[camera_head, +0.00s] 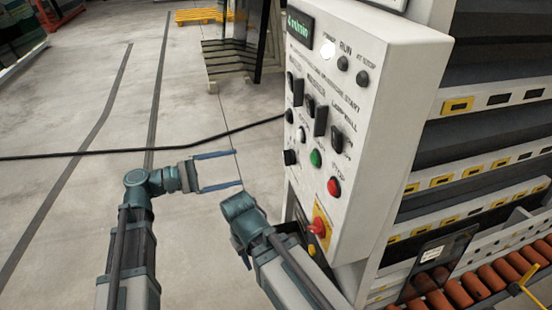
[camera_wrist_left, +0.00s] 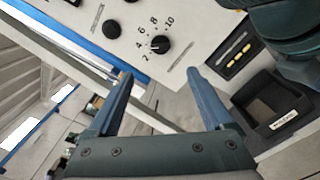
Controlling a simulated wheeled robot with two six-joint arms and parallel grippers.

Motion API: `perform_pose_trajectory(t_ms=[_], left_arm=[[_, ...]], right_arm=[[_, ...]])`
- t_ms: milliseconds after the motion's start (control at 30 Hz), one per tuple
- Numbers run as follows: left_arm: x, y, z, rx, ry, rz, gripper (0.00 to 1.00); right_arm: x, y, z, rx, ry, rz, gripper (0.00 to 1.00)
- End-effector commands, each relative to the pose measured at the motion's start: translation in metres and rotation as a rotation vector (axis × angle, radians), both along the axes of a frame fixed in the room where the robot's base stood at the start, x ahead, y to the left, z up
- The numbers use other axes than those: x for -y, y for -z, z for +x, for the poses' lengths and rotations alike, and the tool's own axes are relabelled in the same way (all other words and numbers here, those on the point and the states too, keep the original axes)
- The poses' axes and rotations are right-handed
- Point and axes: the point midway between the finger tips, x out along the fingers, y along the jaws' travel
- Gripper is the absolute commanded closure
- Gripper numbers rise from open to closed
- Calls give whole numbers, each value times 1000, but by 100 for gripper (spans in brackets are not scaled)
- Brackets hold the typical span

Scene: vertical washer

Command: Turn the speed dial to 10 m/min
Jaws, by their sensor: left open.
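The speed dial (camera_wrist_left: 160,44) is a round black knob on the white panel in the left wrist view, ringed by the numbers 2, 4, 6, 8 and 10. Its pale mark seems to point to the low side, near 2 to 4. I cannot tell which knob it is in the head view. The green display (camera_head: 299,26) at the panel's top reads m/min; its digit looks like 4. My left gripper (camera_head: 238,170) is open and empty, left of the panel and apart from it. It also shows in the left wrist view (camera_wrist_left: 160,88), fingers below the dial. My right gripper is hidden.
The white control panel (camera_head: 375,110) carries black knobs, a green button (camera_head: 316,158), a red button (camera_head: 334,187) and a red emergency stop (camera_head: 318,228). My right arm (camera_head: 245,215) is close to its lower left. A black cable (camera_head: 140,150) crosses the open floor at left.

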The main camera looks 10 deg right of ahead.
Motion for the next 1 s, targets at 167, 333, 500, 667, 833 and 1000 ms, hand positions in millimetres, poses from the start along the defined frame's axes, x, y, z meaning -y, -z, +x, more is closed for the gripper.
perform_pose_trajectory(t_ms=[167,333,500,667,833,1000], left_arm=[[14,0,0,1,3,2,15],[45,0,1,2,6,2,15],[81,0,2,2,5,3,15],[108,0,3,3,5,3,15],[128,0,4,3,3,3,15],[137,0,4,3,2,4,15]], right_arm=[[0,0,0,0,0,0,58],[0,0,0,0,0,0,58],[0,0,0,0,0,0,58],[0,0,0,0,0,0,58],[0,0,0,0,0,0,58],[0,0,0,0,0,0,58]])
